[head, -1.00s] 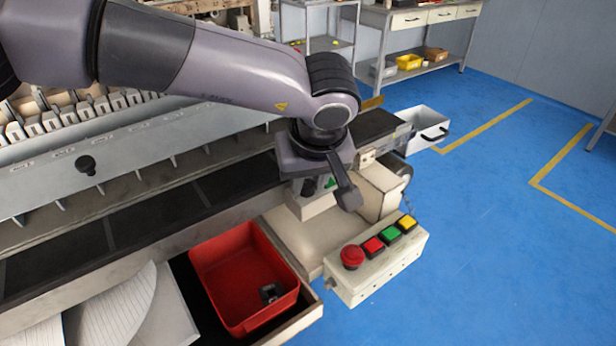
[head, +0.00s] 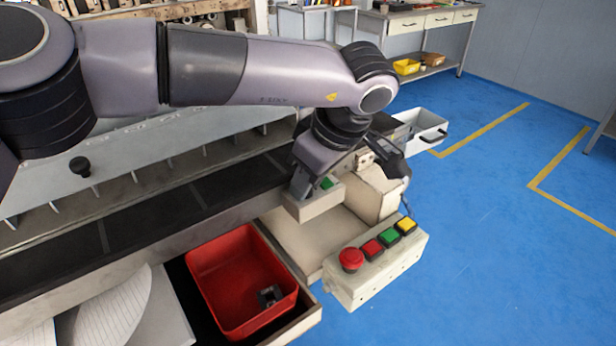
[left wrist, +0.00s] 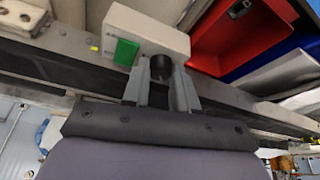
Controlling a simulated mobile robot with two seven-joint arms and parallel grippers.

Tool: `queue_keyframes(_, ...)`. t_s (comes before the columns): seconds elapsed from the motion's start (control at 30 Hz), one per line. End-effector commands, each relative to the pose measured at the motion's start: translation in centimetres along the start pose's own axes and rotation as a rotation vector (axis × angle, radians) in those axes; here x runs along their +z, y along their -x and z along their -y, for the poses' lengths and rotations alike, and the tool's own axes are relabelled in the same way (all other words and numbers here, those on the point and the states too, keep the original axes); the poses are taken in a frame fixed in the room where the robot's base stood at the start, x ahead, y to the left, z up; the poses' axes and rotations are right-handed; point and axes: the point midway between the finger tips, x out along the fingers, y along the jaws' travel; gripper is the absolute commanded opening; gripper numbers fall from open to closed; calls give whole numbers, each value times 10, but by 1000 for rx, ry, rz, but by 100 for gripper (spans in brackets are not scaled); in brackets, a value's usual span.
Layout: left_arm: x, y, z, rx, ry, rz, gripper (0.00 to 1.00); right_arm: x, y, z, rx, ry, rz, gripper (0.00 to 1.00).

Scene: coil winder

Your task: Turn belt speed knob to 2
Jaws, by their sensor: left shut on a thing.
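The belt speed knob (left wrist: 160,68) is dark and round, on the face of a small cream control box (head: 316,204). My left gripper (head: 302,188) is at the box, beside the conveyor. In the left wrist view its two fingers (left wrist: 162,84) lie on either side of the knob and are shut on it. A green switch (left wrist: 126,52) sits next to the knob and partly shows in the head view (head: 327,184). In the head view my gripper hides the knob. Its scale and pointer cannot be read. My right gripper is not in view.
A red bin (head: 240,275) with a small dark part stands in front of the dark conveyor belt (head: 145,220). A button box (head: 375,275) with a red emergency stop (head: 351,259) is close by at the right. Blue floor is free further right.

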Motion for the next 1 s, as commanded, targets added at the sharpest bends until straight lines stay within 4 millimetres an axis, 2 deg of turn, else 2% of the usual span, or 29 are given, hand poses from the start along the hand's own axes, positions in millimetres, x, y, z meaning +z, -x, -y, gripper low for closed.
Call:
queue_keyframes(0.3, 0, 0, -1, -41, 98, 1, 0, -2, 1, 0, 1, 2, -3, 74)
queue_keyframes(0.77, 1, 0, -1, -46, 111, 2, 0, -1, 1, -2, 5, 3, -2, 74)
queue_keyframes(0.8, 1, 0, -1, -46, 111, 2, 31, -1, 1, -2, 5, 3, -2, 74)
queue_keyframes(0.83, 1, 0, -1, -46, 111, 2, 38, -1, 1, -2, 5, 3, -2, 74)
queue_keyframes(1.0, 0, 0, -1, -45, 110, 1, 38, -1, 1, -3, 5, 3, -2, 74)
